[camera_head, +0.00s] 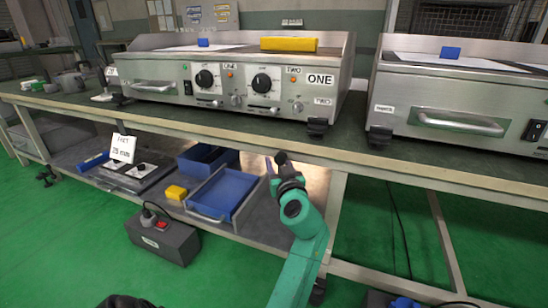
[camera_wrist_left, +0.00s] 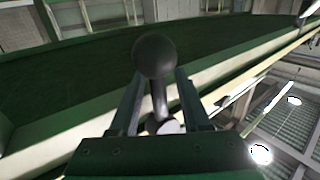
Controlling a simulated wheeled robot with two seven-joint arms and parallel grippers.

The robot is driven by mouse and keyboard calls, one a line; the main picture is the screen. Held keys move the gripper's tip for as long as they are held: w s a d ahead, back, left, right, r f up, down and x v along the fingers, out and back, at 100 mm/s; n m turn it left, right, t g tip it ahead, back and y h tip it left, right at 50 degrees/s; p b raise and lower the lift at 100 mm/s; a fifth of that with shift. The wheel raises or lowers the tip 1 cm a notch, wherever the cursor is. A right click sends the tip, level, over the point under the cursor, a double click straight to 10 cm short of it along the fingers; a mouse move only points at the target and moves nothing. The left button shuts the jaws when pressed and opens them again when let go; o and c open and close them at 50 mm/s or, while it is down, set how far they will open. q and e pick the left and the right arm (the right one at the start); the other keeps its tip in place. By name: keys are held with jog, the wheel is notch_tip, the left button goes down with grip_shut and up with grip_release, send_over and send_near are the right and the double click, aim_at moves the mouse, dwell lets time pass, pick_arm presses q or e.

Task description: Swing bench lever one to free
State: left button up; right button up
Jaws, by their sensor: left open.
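The bench lever shows in the left wrist view as a black ball knob (camera_wrist_left: 154,55) on a short stem. My left gripper (camera_wrist_left: 159,100) is open, with one finger on each side of the stem; the knob stands above the fingertips. I cannot tell whether a finger touches the stem. In the head view the dark knob (camera_head: 281,158) is just below the bench's front edge, at the end of my teal arm. My left gripper (camera_head: 277,167) there partly hides the lever, and any marking of its positions is not visible. My right gripper is not in view.
The bench top (camera_head: 240,124) carries a griddle (camera_head: 222,75) labelled ONE and TWO and a second griddle (camera_head: 450,95) at right. A grey control box (camera_head: 163,240) stands below.

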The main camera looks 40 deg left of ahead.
pick_arm(q)
jog(key=shift+d, duration=0.1)
grip_shut()
dwell(1.3)
